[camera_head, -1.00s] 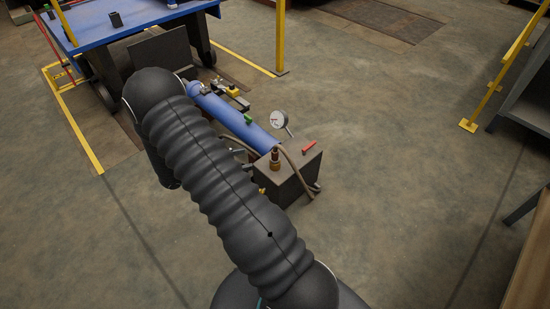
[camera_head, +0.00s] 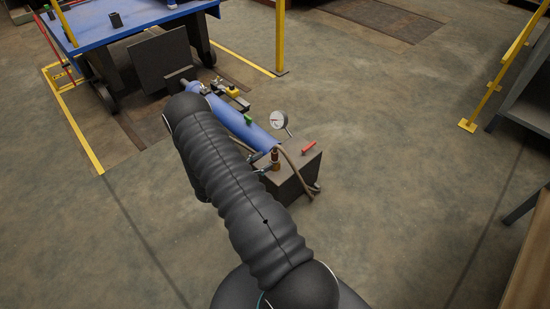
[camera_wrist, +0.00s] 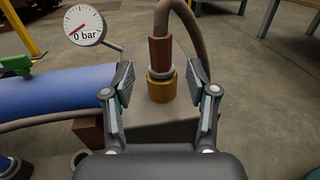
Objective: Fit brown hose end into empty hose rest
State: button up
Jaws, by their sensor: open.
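The brown hose end (camera_wrist: 160,51) stands upright in the wrist view, with the brown hose (camera_wrist: 190,35) arching from its top. Its lower part sits in a brass-coloured collar (camera_wrist: 161,90) on top of the dark block. In the head view the hose end (camera_head: 276,155) is at the block's near left. My gripper (camera_wrist: 160,84) is open, with one finger on each side of the hose end and collar and a visible gap on both sides. My gripper's fingers (camera_head: 263,160) also show in the head view, left of the hose end. I cannot identify the empty hose rest for certain.
The dark block (camera_head: 293,182) carries a red lever (camera_head: 309,148). A blue cylinder (camera_head: 243,124) runs behind it, with a pressure gauge (camera_head: 278,120) reading 0 bar in the wrist view. A blue-topped table (camera_head: 120,22) stands behind.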

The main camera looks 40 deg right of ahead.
aim_at(272, 158)
jog(key=shift+s+d+f+p, duration=0.1)
jog(key=shift+s+d+p, duration=0.05)
jog(key=shift+d, duration=1.3)
jog(key=shift+s+d+f+p, duration=0.1)
jog(key=shift+s+d+p, duration=0.05)
jog(key=shift+d, duration=1.25)
jog(key=shift+c, duration=0.3)
grip_shut()
